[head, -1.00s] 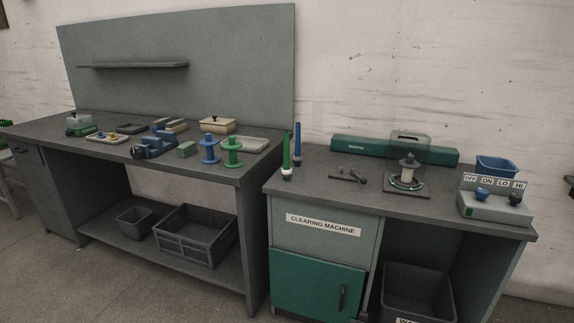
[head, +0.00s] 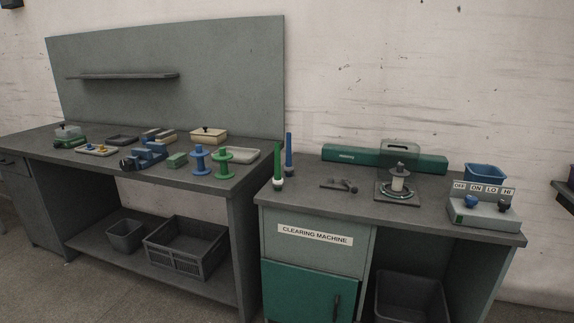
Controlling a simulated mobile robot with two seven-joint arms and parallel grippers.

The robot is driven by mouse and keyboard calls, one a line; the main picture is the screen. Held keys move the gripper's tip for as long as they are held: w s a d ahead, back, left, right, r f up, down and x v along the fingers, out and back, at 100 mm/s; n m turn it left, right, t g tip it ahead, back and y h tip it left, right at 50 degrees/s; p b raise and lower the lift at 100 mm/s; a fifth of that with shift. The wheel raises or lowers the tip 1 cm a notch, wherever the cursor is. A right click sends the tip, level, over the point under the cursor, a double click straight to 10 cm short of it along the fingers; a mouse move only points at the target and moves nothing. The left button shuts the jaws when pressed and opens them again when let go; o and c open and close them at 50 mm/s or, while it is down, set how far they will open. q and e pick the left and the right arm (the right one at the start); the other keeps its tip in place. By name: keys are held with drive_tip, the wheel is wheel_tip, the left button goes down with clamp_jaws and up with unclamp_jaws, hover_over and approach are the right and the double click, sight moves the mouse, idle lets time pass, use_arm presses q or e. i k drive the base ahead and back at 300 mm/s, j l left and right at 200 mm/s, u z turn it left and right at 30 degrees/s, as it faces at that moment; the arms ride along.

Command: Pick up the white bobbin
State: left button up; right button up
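A small white bobbin (head: 397,184) with a grey top stands upright on the dark square plate (head: 387,199) of a small device on the right-hand bench. A clear greenish cover (head: 399,152) stands raised behind it. Neither of my grippers shows in the head view.
The left workbench (head: 120,180) holds blue and green spools (head: 222,164), a vise (head: 143,156) and trays.

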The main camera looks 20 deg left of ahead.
sight(277, 182)
drive_tip(key=i+j+z, duration=0.25)
drive_tip(key=i+j, duration=0.15)
drive_tip(key=j, duration=0.2)
drive_tip(key=i+j+z, duration=0.15)
drive_tip(key=j, duration=0.2)
